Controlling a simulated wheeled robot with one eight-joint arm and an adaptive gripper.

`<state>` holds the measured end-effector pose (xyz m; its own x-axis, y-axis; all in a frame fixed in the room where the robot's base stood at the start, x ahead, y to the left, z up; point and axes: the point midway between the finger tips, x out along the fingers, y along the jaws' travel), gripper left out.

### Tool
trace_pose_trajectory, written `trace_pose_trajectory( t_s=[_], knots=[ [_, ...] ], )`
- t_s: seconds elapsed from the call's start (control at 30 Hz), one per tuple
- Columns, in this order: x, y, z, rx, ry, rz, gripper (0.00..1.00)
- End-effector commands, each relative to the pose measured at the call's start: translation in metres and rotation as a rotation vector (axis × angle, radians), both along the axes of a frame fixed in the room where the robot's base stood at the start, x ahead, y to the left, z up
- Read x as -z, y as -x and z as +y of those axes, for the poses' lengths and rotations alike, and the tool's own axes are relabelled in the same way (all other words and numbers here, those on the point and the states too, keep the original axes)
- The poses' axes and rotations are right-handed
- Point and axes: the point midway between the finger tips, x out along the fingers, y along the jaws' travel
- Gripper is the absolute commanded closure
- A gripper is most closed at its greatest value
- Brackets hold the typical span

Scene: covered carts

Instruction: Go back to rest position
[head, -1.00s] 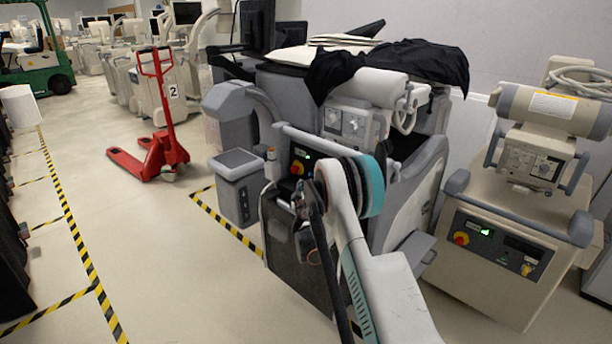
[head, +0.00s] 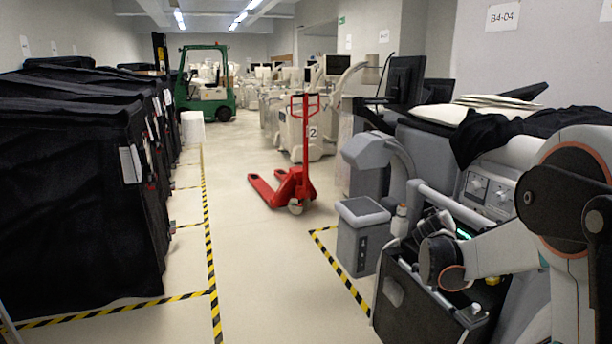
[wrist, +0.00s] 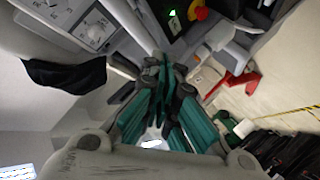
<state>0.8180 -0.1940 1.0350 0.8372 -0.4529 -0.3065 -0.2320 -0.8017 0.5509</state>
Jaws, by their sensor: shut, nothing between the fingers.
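My gripper (wrist: 168,108) shows in the wrist view, its teal-lined fingers drawn together with nothing held between them. It points past the grey medical machine, whose knobbed panel (wrist: 92,30) is at the upper left of that view. In the head view my arm is bent at the right edge, in front of the same grey machine (head: 487,190). I cannot make out the fingers in the head view. I cannot tell whether the arm touches the machine.
Black covered carts (head: 75,200) line the left side. A red pallet jack (head: 292,187) stands mid-aisle, with a green forklift (head: 207,85) behind. A grey box-shaped unit (head: 357,238) stands left of the machine.

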Motion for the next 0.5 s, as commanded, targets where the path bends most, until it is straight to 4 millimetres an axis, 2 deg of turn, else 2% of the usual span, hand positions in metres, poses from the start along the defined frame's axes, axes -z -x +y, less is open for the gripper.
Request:
trace_pose_trajectory(
  t_s=[0.03,0.2,0.5],
  knots=[
    [-0.011,0.015,0.007,0.004,-0.023,0.012,1.00],
    [-0.036,0.064,0.027,0.015,-0.104,0.057,1.00],
    [-0.058,0.162,0.068,0.018,-0.248,0.151,1.00]
  ],
)
